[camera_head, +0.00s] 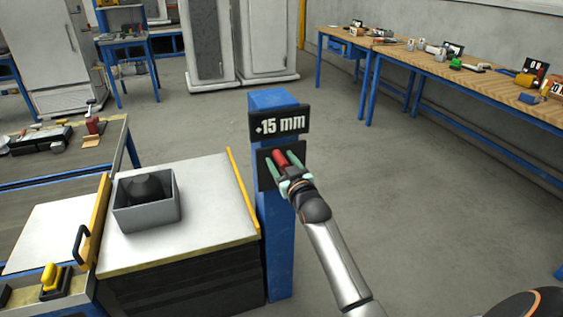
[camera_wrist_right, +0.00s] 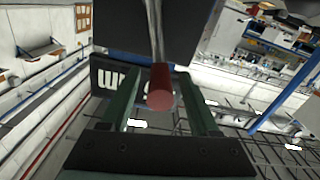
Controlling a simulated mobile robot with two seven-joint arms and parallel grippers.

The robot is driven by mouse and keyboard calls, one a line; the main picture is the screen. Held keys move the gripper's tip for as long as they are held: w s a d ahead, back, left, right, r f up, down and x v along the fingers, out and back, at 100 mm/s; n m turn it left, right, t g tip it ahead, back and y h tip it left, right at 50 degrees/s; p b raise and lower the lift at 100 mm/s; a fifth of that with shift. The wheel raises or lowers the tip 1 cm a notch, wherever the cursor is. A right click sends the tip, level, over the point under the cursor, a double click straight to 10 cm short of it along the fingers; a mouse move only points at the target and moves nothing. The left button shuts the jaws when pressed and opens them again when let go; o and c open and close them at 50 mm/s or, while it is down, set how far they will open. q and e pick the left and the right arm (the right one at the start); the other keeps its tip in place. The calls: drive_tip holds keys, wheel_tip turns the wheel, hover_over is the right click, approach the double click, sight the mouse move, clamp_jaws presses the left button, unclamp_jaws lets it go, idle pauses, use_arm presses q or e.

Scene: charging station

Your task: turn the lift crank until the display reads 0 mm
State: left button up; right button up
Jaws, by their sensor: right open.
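The display (camera_head: 279,123) on the blue post (camera_head: 278,230) reads +15 mm. Below it is a dark plate (camera_head: 265,170) with the lift crank's red handle (camera_head: 280,158) in front of it. My right gripper (camera_head: 286,166) is open at the crank, with its green fingers on either side of the red handle. In the right wrist view the red handle (camera_wrist_right: 160,88) stands between the two fingers of the gripper (camera_wrist_right: 160,95), with a metal crank arm (camera_wrist_right: 154,30) behind it. Whether a finger touches the handle I cannot tell. My left gripper is not in view.
A white-topped table (camera_head: 190,232) stands left of the post, carrying a grey box (camera_head: 147,212) with a dark object inside. A wooden workbench (camera_head: 470,85) with several tools is at the back right. The floor right of the post is clear.

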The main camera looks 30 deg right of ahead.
clamp_jaws()
idle(0.4)
idle(0.9)
